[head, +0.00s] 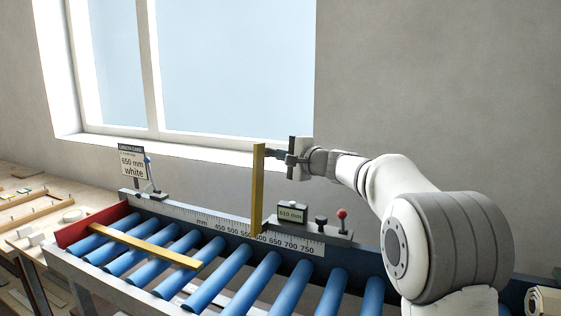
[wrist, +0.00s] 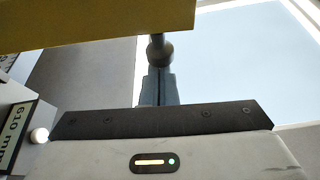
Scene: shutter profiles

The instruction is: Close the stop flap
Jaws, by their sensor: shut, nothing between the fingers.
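A yellow flap (head: 257,190) stands upright at the measuring stop, its lower end by the scale; I take it to be the stop flap. It also shows as a yellow slab across the top of the wrist view (wrist: 90,22). My gripper (head: 275,154) is shut and empty, just right of the flap's upper part. In the wrist view my shut fingers (wrist: 158,75) point toward the slab, with a dark rounded knob (wrist: 160,48) at their tips. Whether they touch the knob or flap, I cannot tell.
A yellow bar (head: 145,244) lies across the blue rollers (head: 229,275). A scale (head: 215,222) runs along the back rail. A display (head: 291,213) reads 610 mm, beside a red-knobbed lever (head: 342,214). A card (head: 132,163) reads 650 mm white. Wall and window stand behind.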

